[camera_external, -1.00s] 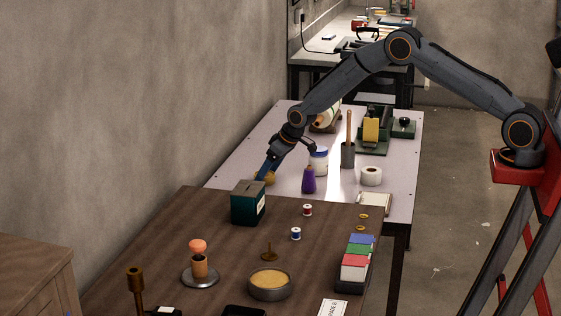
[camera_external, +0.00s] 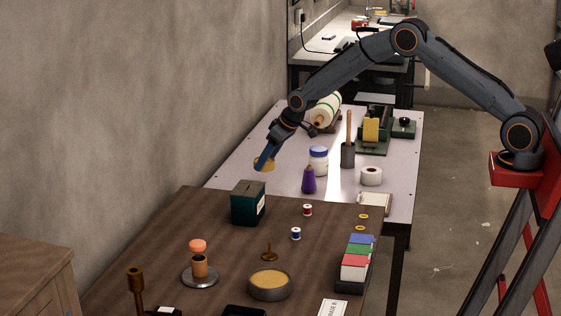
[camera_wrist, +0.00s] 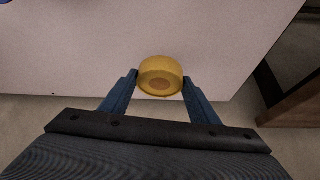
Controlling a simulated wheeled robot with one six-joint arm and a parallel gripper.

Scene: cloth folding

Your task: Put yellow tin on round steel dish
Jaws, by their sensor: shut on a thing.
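My gripper (camera_external: 263,165) is shut on the yellow tin (camera_external: 270,165) and holds it above the white table, behind the dark green box. In the wrist view the tin (camera_wrist: 160,74) is a short yellow cylinder with a brownish round spot, between the tips of the blue fingers (camera_wrist: 160,86).
The dark green box (camera_external: 245,206) stands at the brown table's far left. A purple cone (camera_external: 308,181), white jar (camera_external: 318,167) and white roll (camera_external: 371,176) are on the white table.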

